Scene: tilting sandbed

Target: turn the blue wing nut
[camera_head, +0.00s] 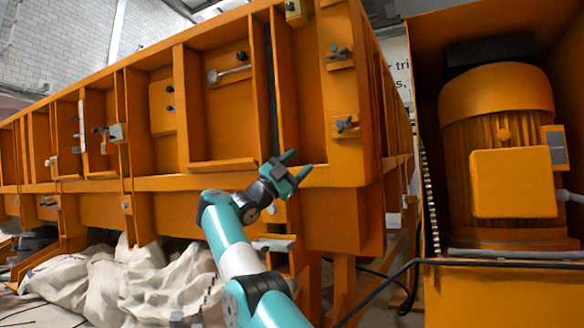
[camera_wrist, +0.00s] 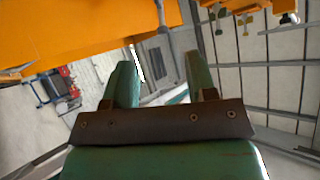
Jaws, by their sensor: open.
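A small blue-green wing nut (camera_head: 346,125) sits on an orange bracket at the right end of the big orange frame in the head view. A greener one (camera_head: 340,53) is on a bracket above it. At this size I cannot tell for certain which is the blue one. My gripper (camera_head: 296,164) is below and left of both, clear of them, with its teal fingers apart and empty. In the wrist view my gripper (camera_wrist: 164,78) is open, with nothing between its fingers. Small fittings (camera_wrist: 245,20) show at the top of that view, their colours unclear.
The orange ribbed wall (camera_head: 230,120) of the sandbed stands close behind my gripper. A large orange motor (camera_head: 497,100) is to the right. Crumpled pale sacks (camera_head: 120,285) lie on the floor at lower left. A black cable (camera_head: 400,270) runs at lower right.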

